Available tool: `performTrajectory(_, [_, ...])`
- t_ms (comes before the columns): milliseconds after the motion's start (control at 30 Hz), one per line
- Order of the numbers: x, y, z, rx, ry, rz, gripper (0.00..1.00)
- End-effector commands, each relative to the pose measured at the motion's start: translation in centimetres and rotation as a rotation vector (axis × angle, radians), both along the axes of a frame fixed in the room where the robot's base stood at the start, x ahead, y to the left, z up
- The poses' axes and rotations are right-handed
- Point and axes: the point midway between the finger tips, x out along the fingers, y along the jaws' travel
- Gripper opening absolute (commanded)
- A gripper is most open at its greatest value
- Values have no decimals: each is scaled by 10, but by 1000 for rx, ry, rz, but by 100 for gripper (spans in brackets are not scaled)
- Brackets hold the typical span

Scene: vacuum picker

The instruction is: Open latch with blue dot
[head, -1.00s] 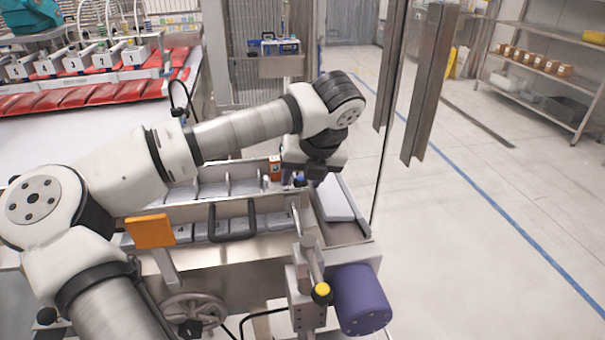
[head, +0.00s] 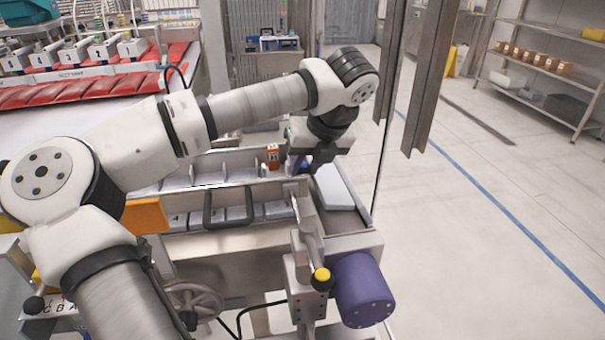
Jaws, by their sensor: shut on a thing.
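My gripper (head: 314,165) points down at the far right end of the metal machine. Its fingers are small and partly hidden by the machine and the wrist. A small blue spot (head: 304,168) shows at the fingertips, on what looks like the latch with the blue dot. The gripper is shut on it, though the exact contact is hard to see. A second latch lever with a yellow knob (head: 321,275) stands at the near right corner of the machine, apart from the gripper.
A purple cylinder (head: 362,289) juts out beside the yellow knob. A black handle (head: 229,208) and an orange plate (head: 146,216) are on the near side. A clear panel edge and metal posts (head: 428,80) rise at the right.

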Motion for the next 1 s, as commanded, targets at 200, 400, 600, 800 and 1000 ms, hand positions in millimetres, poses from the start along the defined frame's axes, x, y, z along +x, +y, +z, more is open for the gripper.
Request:
performTrajectory(200, [2, -5, -1, 0, -4, 93, 4])
performTrajectory(400, [1, -5, 1, 0, -2, 98, 4])
performTrajectory(600, [1, -5, 1, -1, -3, 98, 38])
performTrajectory(800, [1, -5, 1, -1, -2, 97, 48])
performTrajectory(1000, [1, -6, 3, 0, -3, 96, 48])
